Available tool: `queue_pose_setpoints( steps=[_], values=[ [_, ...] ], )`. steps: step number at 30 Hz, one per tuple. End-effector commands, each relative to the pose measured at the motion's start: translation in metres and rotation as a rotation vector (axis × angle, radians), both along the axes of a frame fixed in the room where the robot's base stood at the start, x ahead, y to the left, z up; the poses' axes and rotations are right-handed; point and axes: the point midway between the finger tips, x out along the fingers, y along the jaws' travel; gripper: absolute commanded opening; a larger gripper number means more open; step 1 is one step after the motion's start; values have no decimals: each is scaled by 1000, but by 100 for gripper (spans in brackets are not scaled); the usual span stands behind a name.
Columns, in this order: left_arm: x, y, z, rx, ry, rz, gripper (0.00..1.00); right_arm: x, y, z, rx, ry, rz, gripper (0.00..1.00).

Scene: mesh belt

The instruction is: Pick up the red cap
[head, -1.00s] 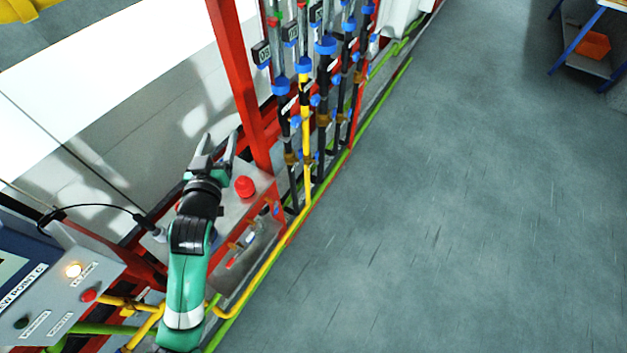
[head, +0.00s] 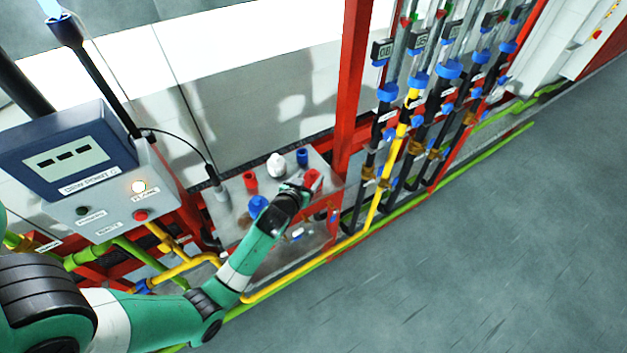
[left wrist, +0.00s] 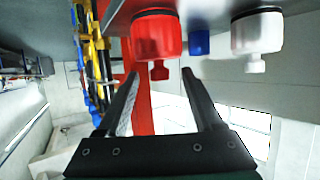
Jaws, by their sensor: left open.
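A red cap (head: 313,180) sits at the right end of a grey metal shelf (head: 232,232). My left gripper (head: 304,190) is right beside it and partly covers it in the head view. In the left wrist view, which looks upside down, the red cap (left wrist: 155,38) shows just beyond the fingertips, roughly centred between them. A second red piece (head: 250,182) stands at the shelf's left part. My right gripper is not in view.
A white piece (head: 276,165) and a blue piece (head: 302,157) stand behind the gripper, another blue piece (head: 258,205) by my arm. A red post (head: 352,85) and several pipes rise at the right. A control box (head: 100,190) is at left. The floor is clear.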

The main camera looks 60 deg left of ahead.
Motion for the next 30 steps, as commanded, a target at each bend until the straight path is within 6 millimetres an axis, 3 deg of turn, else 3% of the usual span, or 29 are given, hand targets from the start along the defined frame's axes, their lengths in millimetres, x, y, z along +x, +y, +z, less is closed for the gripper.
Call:
queue_pose_setpoints(
  steps=[8, 18, 24, 26, 30],
  values=[
    [11, 10, -7, 0, 0, 0, 68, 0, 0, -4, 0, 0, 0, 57],
    [43, 39, -24, 1, -2, 0, 68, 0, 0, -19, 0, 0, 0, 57],
    [44, 39, -24, 0, -1, -1, 68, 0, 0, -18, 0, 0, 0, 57],
    [44, 39, -24, 0, -1, -1, 61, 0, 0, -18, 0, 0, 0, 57],
    [44, 39, -24, 0, -1, -1, 35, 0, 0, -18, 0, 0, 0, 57]
  ],
)
